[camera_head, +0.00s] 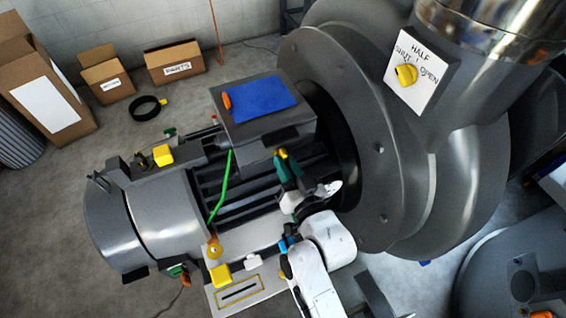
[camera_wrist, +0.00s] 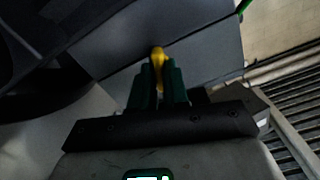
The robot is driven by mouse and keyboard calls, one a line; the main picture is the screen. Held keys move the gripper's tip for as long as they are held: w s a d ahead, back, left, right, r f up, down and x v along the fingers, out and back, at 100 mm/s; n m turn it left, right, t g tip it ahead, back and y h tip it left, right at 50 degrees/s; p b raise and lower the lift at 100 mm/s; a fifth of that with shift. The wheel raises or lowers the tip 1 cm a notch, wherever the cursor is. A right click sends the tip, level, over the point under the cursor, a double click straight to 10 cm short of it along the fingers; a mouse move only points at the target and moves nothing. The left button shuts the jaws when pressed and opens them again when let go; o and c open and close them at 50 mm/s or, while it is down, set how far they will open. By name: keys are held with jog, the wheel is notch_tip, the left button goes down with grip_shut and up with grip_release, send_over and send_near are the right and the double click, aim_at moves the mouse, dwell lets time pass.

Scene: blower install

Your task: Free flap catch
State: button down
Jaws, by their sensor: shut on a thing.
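The yellow catch (camera_head: 281,153) is at the lower front side of the grey box that has a blue panel (camera_head: 262,97) on top. It also shows in the wrist view (camera_wrist: 157,56), upright between the fingertips and in front of a grey face. My gripper (camera_head: 286,163) has dark green fingers that reach up to the box from below. In the wrist view the fingers (camera_wrist: 159,75) are closed on the yellow catch. An orange piece (camera_head: 226,101) sits at the left edge of the blue panel.
The ribbed motor (camera_head: 165,215) and large round blower housing (camera_head: 385,140) crowd my arm on both sides. A green wire (camera_head: 222,185) runs down the motor. A yellow knob (camera_head: 405,75) sits on a SHUT/HALF/OPEN plate. Cardboard boxes (camera_head: 175,63) stand on the floor behind.

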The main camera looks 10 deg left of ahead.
jog(key=shift+f+n+b, duration=0.25)
jog(key=shift+n+b, duration=1.05)
jog(key=shift+n, duration=0.3)
jog(key=c, duration=1)
grip_release()
jog(key=shift+r, duration=0.2)
jog(key=shift+s, duration=0.1)
jog(key=b+v, duration=0.1)
jog(key=v, duration=0.6)
jog(key=shift+b, duration=0.35)
jog(key=shift+d, duration=0.1)
